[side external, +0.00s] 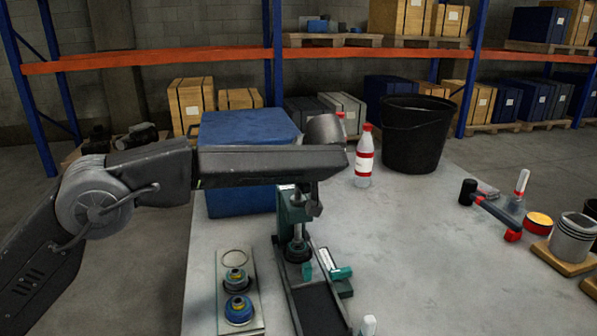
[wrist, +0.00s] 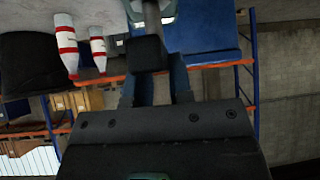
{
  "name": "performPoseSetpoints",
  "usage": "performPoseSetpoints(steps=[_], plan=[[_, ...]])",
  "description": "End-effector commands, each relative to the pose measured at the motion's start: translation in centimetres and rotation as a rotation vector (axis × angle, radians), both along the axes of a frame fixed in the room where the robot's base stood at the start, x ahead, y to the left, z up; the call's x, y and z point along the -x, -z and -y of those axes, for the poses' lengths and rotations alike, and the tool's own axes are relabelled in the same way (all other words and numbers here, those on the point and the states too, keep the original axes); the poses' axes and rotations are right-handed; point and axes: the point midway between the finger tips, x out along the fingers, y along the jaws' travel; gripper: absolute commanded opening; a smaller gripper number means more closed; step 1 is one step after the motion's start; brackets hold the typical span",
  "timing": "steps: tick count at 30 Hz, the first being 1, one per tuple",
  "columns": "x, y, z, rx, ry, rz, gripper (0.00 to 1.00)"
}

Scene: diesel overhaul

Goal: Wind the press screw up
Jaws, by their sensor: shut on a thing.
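The green press (side external: 284,212) stands upright on the bench in the side view, with its silver screw (side external: 297,229) vertical in the frame above a dark round part. My gripper (side external: 316,207) points down at the press's upper right side and is shut on the press screw's handle. The arm hides much of the top of the press. In the wrist view, my gripper (wrist: 148,55) shows from behind its dark body, with a narrow metal part of the press (wrist: 151,14) beyond it. The grip itself is mostly hidden.
A blue crate (side external: 245,132) stands behind the arm. A red-capped bottle (side external: 364,157) and black bucket (side external: 416,135) stand behind right. A tray (side external: 252,304) with blue-and-gold parts lies left of the press. Tools, including a hammer (side external: 490,208), lie right; the bench middle right is clear.

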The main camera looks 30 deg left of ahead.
Motion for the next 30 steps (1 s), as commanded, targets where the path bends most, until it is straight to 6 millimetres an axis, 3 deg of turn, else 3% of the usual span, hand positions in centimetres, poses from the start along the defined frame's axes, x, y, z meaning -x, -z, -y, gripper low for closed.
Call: performPoseSetpoints(steps=[1,2,14,23,30], plan=[[-0.1,-0.2,0.5,0.005,0.015,0.011,0.00],[-0.1,-0.2,0.5,0.006,0.016,0.012,0.22],[-0.1,-0.1,0.2,0.004,0.008,0.006,0.60],[0.1,-0.3,0.3,0.003,0.006,0.006,0.60],[1.7,-2.9,2.4,0.005,0.009,0.008,0.60]])
